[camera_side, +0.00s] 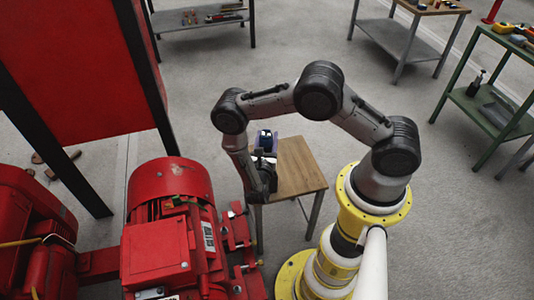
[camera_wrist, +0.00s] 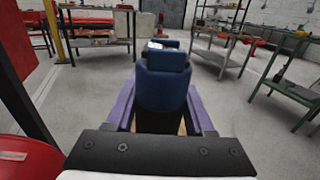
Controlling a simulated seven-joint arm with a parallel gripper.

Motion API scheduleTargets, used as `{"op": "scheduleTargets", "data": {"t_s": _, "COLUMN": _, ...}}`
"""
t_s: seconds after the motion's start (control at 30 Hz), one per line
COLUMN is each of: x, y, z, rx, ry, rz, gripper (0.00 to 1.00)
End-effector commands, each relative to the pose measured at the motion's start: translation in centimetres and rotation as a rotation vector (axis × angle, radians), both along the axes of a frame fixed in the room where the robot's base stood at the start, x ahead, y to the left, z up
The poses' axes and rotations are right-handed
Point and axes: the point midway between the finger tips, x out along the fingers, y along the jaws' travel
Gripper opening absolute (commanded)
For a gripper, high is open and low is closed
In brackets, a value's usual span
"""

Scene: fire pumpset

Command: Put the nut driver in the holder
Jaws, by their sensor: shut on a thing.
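The nut driver appears as a thick blue handle with a flat-ended cap (camera_wrist: 163,82), upright in the middle of the wrist view. In the side view it is a small dark blue shape (camera_side: 265,138) at the left of a small wooden table. My gripper (camera_side: 264,160) is shut on the nut driver; its fingertips are hard to make out. Purple parts (camera_wrist: 202,110) flank the handle's lower end in the wrist view; I cannot tell whether they are the holder or gripper fingers. The driver's shaft and lower end are hidden. I cannot clearly identify the holder.
The small wooden table (camera_side: 302,170) has bare top to the right of my gripper. A red motor and pump (camera_side: 165,245) stand close at the left, below a red cabinet (camera_side: 70,60). Workbenches with tools, including a green one (camera_side: 490,105), stand farther back. Grey floor lies between.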

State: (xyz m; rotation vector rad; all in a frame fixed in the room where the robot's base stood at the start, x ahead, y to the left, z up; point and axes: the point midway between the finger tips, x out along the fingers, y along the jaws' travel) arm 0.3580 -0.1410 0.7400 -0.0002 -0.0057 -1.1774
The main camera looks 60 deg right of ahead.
Motion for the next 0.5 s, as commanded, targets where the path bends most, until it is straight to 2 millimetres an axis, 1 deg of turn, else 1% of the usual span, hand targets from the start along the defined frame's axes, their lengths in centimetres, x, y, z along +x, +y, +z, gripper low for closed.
{"op": "scheduleTargets", "data": {"t_s": 0.17, "x": 0.1, "y": 0.0, "z": -1.1, "rx": -0.002, "ry": -0.002, "rz": 0.0, "gripper": 0.0}}
{"op": "scheduleTargets", "data": {"t_s": 0.4, "x": 0.0, "y": 0.0, "z": -3.9, "rx": -0.003, "ry": -0.001, "rz": 0.0, "gripper": 0.0}}
{"op": "scheduleTargets", "data": {"t_s": 0.5, "x": 0.0, "y": 0.0, "z": -4.7, "rx": -0.002, "ry": -0.002, "rz": 0.0, "gripper": 0.0}}
